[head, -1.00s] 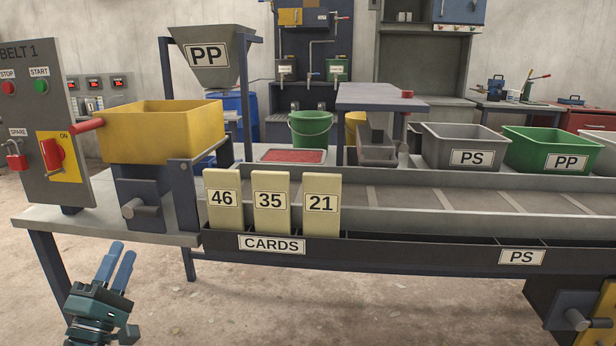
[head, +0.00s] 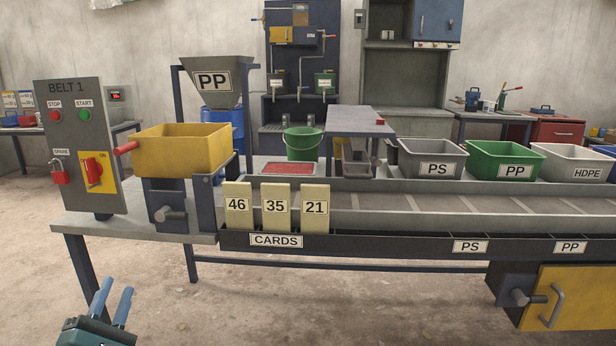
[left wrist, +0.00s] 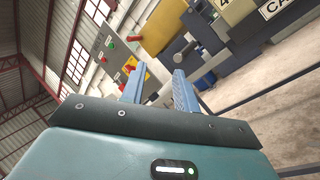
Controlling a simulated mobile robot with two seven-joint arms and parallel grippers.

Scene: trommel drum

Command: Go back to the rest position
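My left gripper (head: 115,290) is at the lower left of the head view, in front of the bench's left end and apart from it. Its two blue fingers point up and stand apart with nothing between them. In the left wrist view the same fingers (left wrist: 157,88) also show spread and empty, with the tilted control panel and yellow hopper beyond them. My right gripper is not in view.
The belt bench (head: 130,225) carries a BELT 1 panel (head: 80,130), a yellow hopper (head: 180,150), cards 46, 35 and 21, and a PS bin (head: 428,160). A yellow door with a handle (head: 580,295) is at lower right. The floor in front is bare.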

